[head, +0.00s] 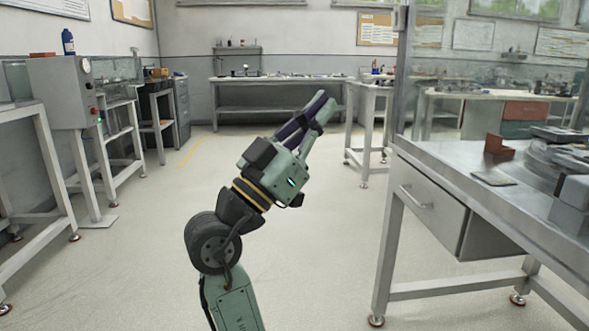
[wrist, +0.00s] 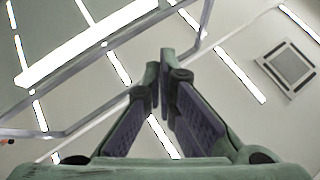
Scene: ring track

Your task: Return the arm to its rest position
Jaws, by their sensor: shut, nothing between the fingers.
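My arm rises from the bottom middle of the head view, bent at the elbow, with the forearm tilted up and to the right. My gripper (head: 322,100) is at its upper end, over open floor and clear of every bench. Its fingers are together and hold nothing. In the wrist view my gripper (wrist: 165,62) points up at the ceiling, and its two fingers meet near the tips with nothing between them.
A metal workbench (head: 425,165) with a drawer stands close on the right, bearing grey parts and a small brown block (head: 499,147). Benches line the left side, one beside a grey control box (head: 62,92). A long bench (head: 270,79) stands at the back wall. The middle floor (head: 310,240) is clear.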

